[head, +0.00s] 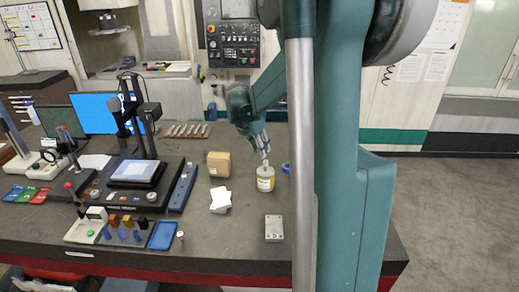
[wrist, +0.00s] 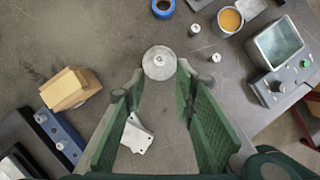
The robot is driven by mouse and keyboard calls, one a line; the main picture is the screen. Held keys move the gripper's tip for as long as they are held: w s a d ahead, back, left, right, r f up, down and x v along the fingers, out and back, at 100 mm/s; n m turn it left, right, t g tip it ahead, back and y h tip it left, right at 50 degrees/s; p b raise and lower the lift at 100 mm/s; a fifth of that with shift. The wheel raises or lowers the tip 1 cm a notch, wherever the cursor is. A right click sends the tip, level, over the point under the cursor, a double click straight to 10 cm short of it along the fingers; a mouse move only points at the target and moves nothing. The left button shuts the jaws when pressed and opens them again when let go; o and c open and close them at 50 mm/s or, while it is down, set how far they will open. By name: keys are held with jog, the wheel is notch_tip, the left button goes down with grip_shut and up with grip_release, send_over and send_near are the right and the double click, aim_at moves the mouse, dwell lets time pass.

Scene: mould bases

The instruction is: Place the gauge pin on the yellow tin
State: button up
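The yellow tin (head: 265,184) stands upright on the bench in the head view, with a pale label. In the wrist view its round grey lid (wrist: 150,69) lies just beyond my fingertips. A small grey stub, seemingly the gauge pin (wrist: 159,60), shows at the middle of the lid. It also shows above the tin in the head view (head: 265,162). My gripper (wrist: 159,79) points down over the tin, its green fingers spread with a clear gap and nothing held between them. It shows in the head view (head: 263,153). Whether a fingertip touches the pin cannot be told.
A cardboard box (head: 219,164) and white blocks (head: 221,200) stand left of the tin. A metal block with holes (head: 274,228) lies in front. Blue tape (wrist: 163,8), small metal cylinders (wrist: 194,29) and a grey open container (wrist: 279,43) lie beyond. My arm hides the bench's right side.

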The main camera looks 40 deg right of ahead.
dwell(0.4)
jog(key=s+a+r+m+t+y, duration=0.1)
jog(key=s+a+r+m, duration=0.2)
jog(key=a, duration=0.5)
jog(key=s+a+r+m+t, duration=0.2)
jog(key=s+a+r+m, duration=0.1)
jog(key=a, duration=0.6)
jog(key=s+a+r+m+t+y, duration=0.1)
jog(key=s+a+r+m, duration=0.15)
jog(key=a, duration=0.55)
jog(key=s+a+f+m+t+y, duration=0.2)
jog(key=s+a+m, duration=0.9)
jog(key=s+a, duration=0.4)
jog(key=a, duration=0.3)
jog(key=shift+a+f+t+y, duration=0.25)
jog(key=shift+f+t+y, duration=0.05)
jog(key=shift+f, duration=0.05)
